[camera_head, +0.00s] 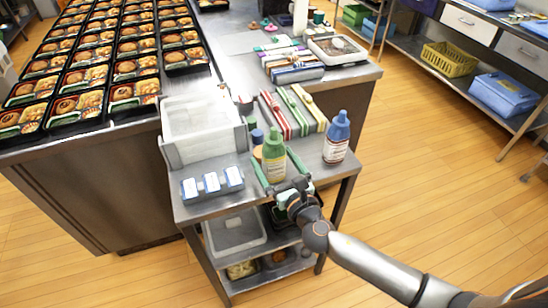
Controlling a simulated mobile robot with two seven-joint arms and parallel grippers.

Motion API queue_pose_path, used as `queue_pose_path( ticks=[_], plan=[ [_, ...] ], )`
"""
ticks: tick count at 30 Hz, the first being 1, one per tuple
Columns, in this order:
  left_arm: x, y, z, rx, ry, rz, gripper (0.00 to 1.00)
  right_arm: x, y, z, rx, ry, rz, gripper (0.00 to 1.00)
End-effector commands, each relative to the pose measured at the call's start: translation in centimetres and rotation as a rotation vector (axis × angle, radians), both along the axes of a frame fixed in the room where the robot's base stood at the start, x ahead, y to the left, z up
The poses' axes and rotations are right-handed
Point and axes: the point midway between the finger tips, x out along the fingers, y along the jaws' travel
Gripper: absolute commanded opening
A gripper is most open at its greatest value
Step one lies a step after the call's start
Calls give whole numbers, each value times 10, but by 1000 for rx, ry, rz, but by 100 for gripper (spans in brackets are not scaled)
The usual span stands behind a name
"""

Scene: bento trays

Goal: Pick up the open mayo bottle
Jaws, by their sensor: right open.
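A green-capped bottle (273,152) with a pale label stands upright near the front of the small steel cart. A blue-capped bottle (337,138) with a white and reddish-brown label stands upright to its right. I cannot read the labels, so I cannot tell which one is mayo. My right gripper (274,166) is open, with green fingers at the left and right of the green-capped bottle. The bottle appears between the fingers, but I cannot tell whether they touch it. My left gripper is out of view.
A white bin (191,153) stands on the cart's left side, with small white-labelled containers (212,183) in front. Striped red and green boxes (290,107) lie behind the bottles. Several bento trays (135,91) fill the left counter. Wooden floor (430,170) is clear at right.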

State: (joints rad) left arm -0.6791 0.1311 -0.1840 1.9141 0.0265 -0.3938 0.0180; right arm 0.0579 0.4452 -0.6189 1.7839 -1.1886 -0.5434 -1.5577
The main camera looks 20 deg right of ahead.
Motion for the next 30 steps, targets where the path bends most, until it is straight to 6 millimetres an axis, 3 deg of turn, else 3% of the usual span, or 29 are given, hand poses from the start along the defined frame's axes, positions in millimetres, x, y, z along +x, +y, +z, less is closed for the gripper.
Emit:
queue_pose_path(
  ticks=[6, 15, 28, 30],
  plan=[
    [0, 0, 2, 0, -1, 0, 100, 31, 3, 2, 0, -1, -1, 100],
    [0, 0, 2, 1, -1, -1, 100, 36, 4, 2, 1, 0, 0, 100],
    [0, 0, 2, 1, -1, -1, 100, 35, 3, 2, 1, 1, 0, 53],
    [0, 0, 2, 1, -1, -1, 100, 35, 3, 3, 1, -1, 0, 50]
  ],
)
